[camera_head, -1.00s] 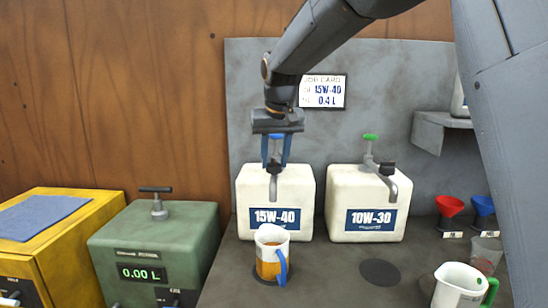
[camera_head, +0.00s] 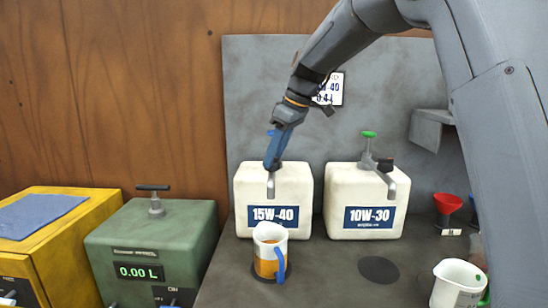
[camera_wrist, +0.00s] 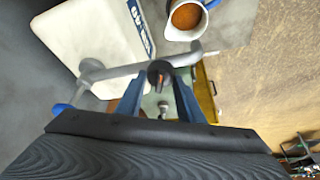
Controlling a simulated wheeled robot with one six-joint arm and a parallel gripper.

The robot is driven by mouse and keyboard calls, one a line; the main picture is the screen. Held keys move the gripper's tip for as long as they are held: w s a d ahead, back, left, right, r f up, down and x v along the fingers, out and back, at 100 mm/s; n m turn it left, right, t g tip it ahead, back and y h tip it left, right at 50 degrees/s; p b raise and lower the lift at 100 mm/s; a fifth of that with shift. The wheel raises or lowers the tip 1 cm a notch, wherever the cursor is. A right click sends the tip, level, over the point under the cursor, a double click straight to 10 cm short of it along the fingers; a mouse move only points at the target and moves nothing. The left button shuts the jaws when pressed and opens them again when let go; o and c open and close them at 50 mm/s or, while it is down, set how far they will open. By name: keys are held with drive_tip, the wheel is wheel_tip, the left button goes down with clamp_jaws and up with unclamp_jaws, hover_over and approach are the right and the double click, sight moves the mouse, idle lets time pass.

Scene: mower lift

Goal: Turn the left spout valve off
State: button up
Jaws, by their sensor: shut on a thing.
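The left container (camera_head: 248,190), labelled 15W-40, is white with a grey spout (camera_head: 271,186) at its front; the spout also crosses the wrist view (camera_wrist: 125,70). My gripper (camera_head: 272,166) is at this spout from above, fingers downward. In the wrist view my gripper (camera_wrist: 160,88) is shut on the left spout valve (camera_wrist: 159,70), a small dark knob with an orange tip between the fingers.
The 10W-30 container (camera_head: 340,190) with its own spout and dark valve stands to the right. An empty-looking white jug (camera_head: 458,284) is at front right. A green box (camera_head: 180,231) reading 0.00 L and a yellow box (camera_head: 75,235) stand left. Bench around the dark disc (camera_head: 379,270) is clear.

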drive_tip(key=shift+w+n+g, duration=0.2)
drive_tip(key=shift+n+g, duration=0.7)
drive_tip(key=shift+n, duration=1.4)
drive_tip(key=o, duration=1)
drive_tip(key=shift+o, duration=0.2)
drive_tip(key=shift+r, duration=0.1)
drive_tip(key=b+v, duration=0.1)
drive_tip(key=v, duration=0.6)
drive_tip(key=shift+d+r+b, duration=0.2)
drive_tip(key=shift+r+b, duration=0.05)
drive_tip(key=shift+b, duration=0.15)
